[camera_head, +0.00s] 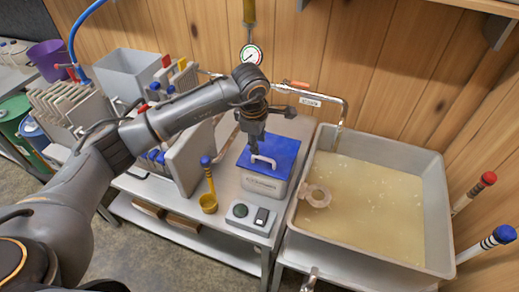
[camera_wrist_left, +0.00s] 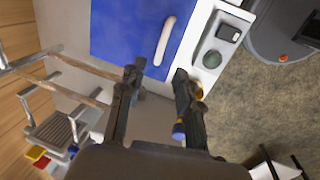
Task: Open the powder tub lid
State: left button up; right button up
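The powder tub (camera_head: 264,187) is a pale grey box standing on the metal bench. Its blue lid (camera_head: 284,150) lies over the top and looks shut. A white bar handle (camera_head: 263,161) is on the lid. In the left wrist view, the blue lid (camera_wrist_left: 120,30) and its handle (camera_wrist_left: 166,38) lie ahead of the fingers. My left gripper (camera_head: 254,147) is above the lid, close to the handle. In the wrist view, its two fingers (camera_wrist_left: 158,82) are apart with nothing between them. Contact with the handle cannot be made out. My right gripper is not in view.
A control box (camera_head: 250,217) and yellow dipper (camera_head: 209,200) sit in front of the tub. A pan of amber liquid (camera_head: 440,215) stands to the right. Grey plates (camera_head: 190,160) stand left. A pipe (camera_head: 330,100) and gauge (camera_head: 251,54) are behind.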

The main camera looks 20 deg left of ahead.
aim_at(260, 157)
pick_arm(q)
jog(key=f, duration=0.2)
jog(key=f+p, duration=0.1)
jog(key=f, duration=0.1)
jog(key=w+f, duration=0.1)
jog(key=f, duration=0.1)
jog(key=shift+w+f, duration=0.1)
jog(key=shift+f, duration=0.15)
grip_shut()
